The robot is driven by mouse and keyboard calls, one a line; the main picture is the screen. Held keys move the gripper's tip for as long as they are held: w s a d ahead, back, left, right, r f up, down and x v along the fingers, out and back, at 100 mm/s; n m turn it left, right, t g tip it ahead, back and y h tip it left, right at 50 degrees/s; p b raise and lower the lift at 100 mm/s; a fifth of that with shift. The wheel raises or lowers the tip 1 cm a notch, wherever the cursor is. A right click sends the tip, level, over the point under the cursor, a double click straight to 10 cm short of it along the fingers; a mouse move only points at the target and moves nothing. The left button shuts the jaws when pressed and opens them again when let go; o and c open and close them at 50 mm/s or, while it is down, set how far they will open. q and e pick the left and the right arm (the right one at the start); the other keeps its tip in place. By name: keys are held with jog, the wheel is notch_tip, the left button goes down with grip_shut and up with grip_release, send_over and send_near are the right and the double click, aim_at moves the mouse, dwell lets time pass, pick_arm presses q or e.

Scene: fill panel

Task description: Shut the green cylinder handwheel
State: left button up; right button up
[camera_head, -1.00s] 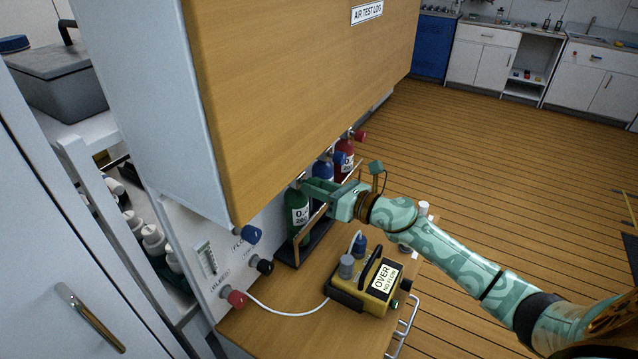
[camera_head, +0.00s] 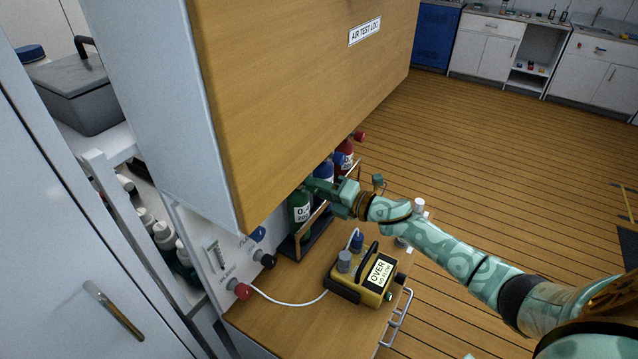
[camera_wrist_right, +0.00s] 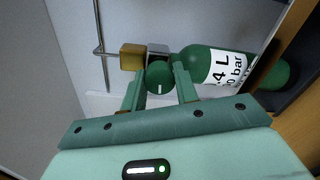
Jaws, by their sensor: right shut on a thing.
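The green cylinder (camera_head: 300,209) stands upright in a rack under the overhanging wooden cabinet. Its white label shows in the right wrist view (camera_wrist_right: 230,70), where the cylinder lies sideways. Its round green handwheel (camera_wrist_right: 158,76) sits between the fingers of my right gripper (camera_wrist_right: 160,90), beside a brass-coloured block. My right gripper (camera_head: 318,188) is shut on the handwheel, at the top of the cylinder. In the head view the gripper and cabinet hide the handwheel. My left gripper is not in view.
A blue cylinder (camera_head: 324,171) and a red cylinder (camera_head: 345,152) stand behind the green one. A yellow meter box (camera_head: 365,279) with a white hose sits on the wooden bench in front. The cabinet (camera_head: 300,100) hangs low over the cylinders. Wooden floor is clear to the right.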

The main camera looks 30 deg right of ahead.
jog(key=shift+m+y+p, duration=0.5)
jog(key=shift+m+p, duration=2.4)
jog(key=shift+m, duration=6.4)
jog(key=shift+f, duration=0.1)
jog(key=o, duration=1)
jog(key=shift+d, duration=0.1)
jog(key=shift+c, duration=0.2)
jog(key=v, duration=1.6)
jog(key=shift+s+p, duration=0.2)
jog(key=shift+p, duration=0.2)
jog(key=shift+d, duration=0.1)
